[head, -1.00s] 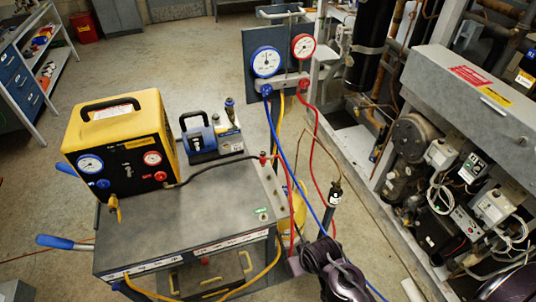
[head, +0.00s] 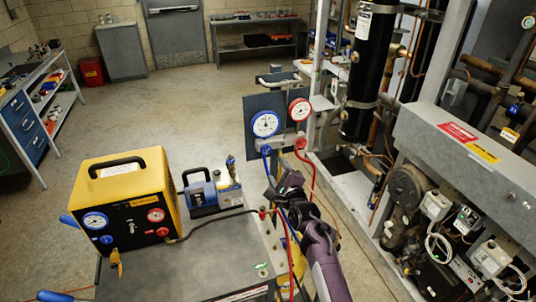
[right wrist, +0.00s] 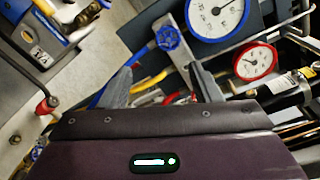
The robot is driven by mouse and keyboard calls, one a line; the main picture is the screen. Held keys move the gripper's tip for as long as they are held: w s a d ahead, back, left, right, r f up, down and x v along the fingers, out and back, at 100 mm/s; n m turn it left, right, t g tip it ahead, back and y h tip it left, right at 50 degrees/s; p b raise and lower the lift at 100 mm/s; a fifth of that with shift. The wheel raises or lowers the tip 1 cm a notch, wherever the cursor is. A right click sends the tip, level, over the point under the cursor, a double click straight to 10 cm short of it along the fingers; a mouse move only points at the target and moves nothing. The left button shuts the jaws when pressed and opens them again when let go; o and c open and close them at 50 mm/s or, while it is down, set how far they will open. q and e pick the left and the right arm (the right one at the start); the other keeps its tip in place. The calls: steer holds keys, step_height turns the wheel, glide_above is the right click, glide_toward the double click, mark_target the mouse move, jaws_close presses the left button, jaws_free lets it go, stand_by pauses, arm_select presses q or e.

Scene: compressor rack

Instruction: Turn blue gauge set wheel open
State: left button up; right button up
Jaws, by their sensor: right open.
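The blue gauge set wheel (head: 266,150) sits under the blue-rimmed gauge (head: 265,124) on the left side of the gauge panel. In the right wrist view the blue wheel (right wrist: 168,38) shows clearly, beyond my fingertips. My right gripper (head: 280,174) is a little below and in front of the wheel, apart from it. In the right wrist view my right gripper (right wrist: 162,84) has its fingers spread, with hoses visible beyond them and nothing held. My left gripper is not in view.
The red gauge (head: 300,110) and red wheel (head: 301,143) are just right of the blue ones. Blue, yellow and red hoses hang below. A yellow machine (head: 120,205) and a blue-grey pump (head: 212,192) stand on the cart at left. The compressor rack (head: 470,165) is at right.

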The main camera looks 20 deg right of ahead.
mark_target(266, 151)
steer(key=shift+m+t, duration=0.4)
steer(key=shift+m, duration=0.4)
steer(key=w+b, duration=0.4)
steer(key=w, duration=0.1)
steer(key=w+b, duration=0.2)
steer(key=shift+w+a+r, duration=0.2)
steer(key=shift+w+a, duration=0.05)
steer(key=shift+w, duration=0.1)
steer(key=shift+w+r+b, duration=0.25)
steer(key=shift+w+b, duration=0.1)
steer(key=shift+w, duration=0.1)
steer(key=c, duration=1)
